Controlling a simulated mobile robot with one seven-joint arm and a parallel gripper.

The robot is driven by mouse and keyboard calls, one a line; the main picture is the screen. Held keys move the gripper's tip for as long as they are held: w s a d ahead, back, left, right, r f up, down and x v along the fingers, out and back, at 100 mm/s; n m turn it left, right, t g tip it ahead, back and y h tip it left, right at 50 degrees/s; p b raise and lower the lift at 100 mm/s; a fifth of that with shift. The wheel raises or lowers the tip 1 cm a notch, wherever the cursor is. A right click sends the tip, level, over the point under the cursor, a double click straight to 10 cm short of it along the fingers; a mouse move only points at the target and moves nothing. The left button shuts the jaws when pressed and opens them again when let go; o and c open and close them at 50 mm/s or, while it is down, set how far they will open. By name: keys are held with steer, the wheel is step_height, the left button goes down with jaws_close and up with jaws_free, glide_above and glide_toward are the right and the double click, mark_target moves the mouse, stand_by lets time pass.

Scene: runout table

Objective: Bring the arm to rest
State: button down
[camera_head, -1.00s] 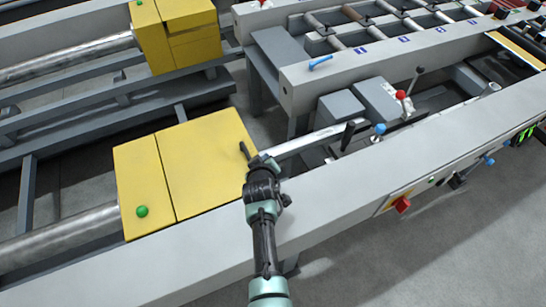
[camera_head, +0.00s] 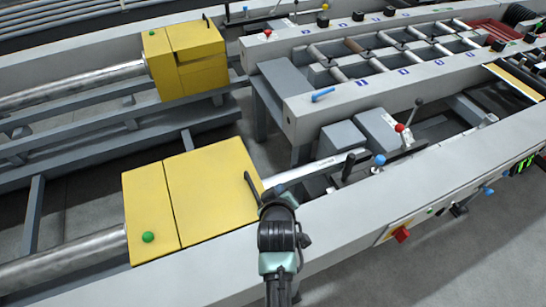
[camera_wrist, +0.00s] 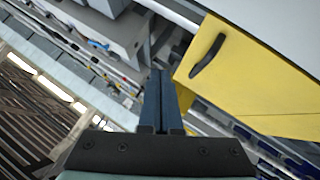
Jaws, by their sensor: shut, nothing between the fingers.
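My gripper (camera_head: 268,190) is in the lower middle of the head view, at the end of my arm. It is over the near grey rail, beside the right edge of the near yellow cover (camera_head: 215,185). In the wrist view my gripper's two dark fingers (camera_wrist: 160,100) lie together with nothing between them. The yellow cover's black handle (camera_wrist: 208,55) is to the right of the fingers there. In the head view I cannot tell whether the gripper touches the cover or the rail.
The near grey rail (camera_head: 350,205) runs diagonally below my arm. A blue-knobbed lever (camera_head: 380,160) and a red-knobbed lever (camera_head: 400,127) stand to the right. A red switch (camera_head: 401,235) is on the rail's front. A second yellow block (camera_head: 200,65) stands farther back.

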steer(key=w+a+r+m+t, duration=0.15)
steer(key=r+t, duration=0.25)
steer(key=r, duration=1.4)
steer(key=w+a+r+m+t, duration=0.1)
steer(key=w+r+t, duration=0.25)
steer(key=r, duration=1.45)
steer(key=s+a+r+m+t, duration=0.1)
steer(key=s+r+t, duration=0.3)
steer(key=s+r, duration=0.6)
steer(key=s+a+r+m+t+y, duration=0.1)
steer(key=s+r+t, duration=0.4)
steer(key=s+r, duration=0.5)
step_height(320, 180, up, 8)
steer(key=shift+s+a+r+m, duration=0.25)
steer(key=shift+a+m, duration=0.2)
steer(key=shift+m, duration=0.3)
steer(key=shift+t, duration=0.25)
